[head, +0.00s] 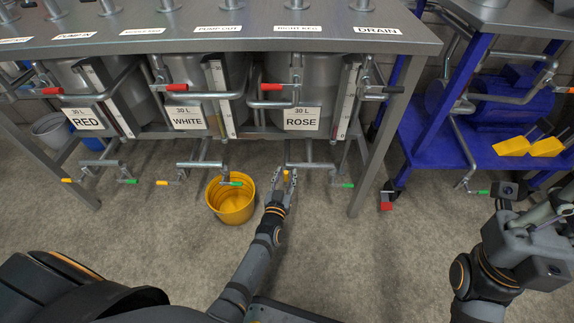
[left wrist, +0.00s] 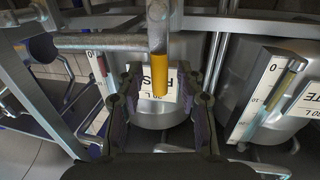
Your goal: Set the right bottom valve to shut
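Under the tank labelled ROSE (head: 302,118), the rightmost of the three, a bottom pipe (head: 312,165) carries a valve with a yellow handle (head: 285,174). The handle is mostly hidden by my left gripper (head: 283,180) in the head view. In the left wrist view the yellow handle (left wrist: 158,68) stands between the open fingers of my left gripper (left wrist: 160,92), with a gap on both sides. A green handle (head: 347,185) sits at the right end of the same pipework. My right gripper (head: 535,225) is at the right edge, partly cut off; its fingers are unclear.
A yellow bucket (head: 232,207) stands on the floor just left of my left gripper. A table leg (head: 385,140) is to the right, then a blue cart (head: 440,152) with yellow scoops. Red-handled valves (head: 271,87) are higher up. The floor in front is clear.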

